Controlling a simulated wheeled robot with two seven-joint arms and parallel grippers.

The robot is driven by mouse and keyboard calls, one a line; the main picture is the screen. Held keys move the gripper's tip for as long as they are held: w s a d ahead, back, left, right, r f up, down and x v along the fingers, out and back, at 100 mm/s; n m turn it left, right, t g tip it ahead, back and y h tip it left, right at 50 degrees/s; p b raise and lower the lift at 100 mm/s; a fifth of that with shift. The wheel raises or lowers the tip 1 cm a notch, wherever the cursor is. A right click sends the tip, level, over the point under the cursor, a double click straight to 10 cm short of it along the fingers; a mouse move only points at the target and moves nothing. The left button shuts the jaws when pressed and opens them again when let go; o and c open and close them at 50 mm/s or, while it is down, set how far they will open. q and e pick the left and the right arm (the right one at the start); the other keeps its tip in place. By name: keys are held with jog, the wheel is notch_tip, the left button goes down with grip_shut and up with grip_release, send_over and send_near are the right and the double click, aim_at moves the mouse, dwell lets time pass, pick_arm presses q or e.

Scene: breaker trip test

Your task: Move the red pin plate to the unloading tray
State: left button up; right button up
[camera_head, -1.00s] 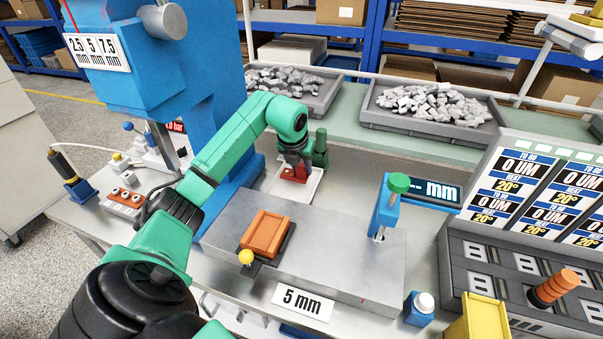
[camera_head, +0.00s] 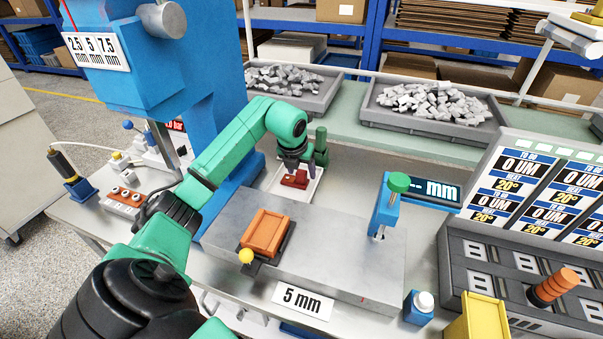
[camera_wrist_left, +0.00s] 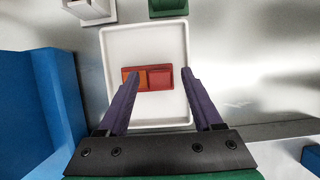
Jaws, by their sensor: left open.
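The red pin plate (camera_head: 294,179) lies on the white tray (camera_head: 307,194), seen behind the metal block in the head view. My left gripper (camera_head: 293,164) is open just above the plate. My right gripper is not seen.
The blue press (camera_head: 205,130) stands close left of the tray. A green post (camera_head: 321,147) stands behind it. Grey bins of metal parts (camera_head: 430,122) stand behind.

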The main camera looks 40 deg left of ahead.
pick_arm(q)
jog(key=v, duration=1)
jog(key=shift+s+r+b, duration=0.2)
jog(key=shift+r+b, duration=0.05)
jog(key=shift+b, duration=0.2)
jog(key=shift+d, duration=0.1)
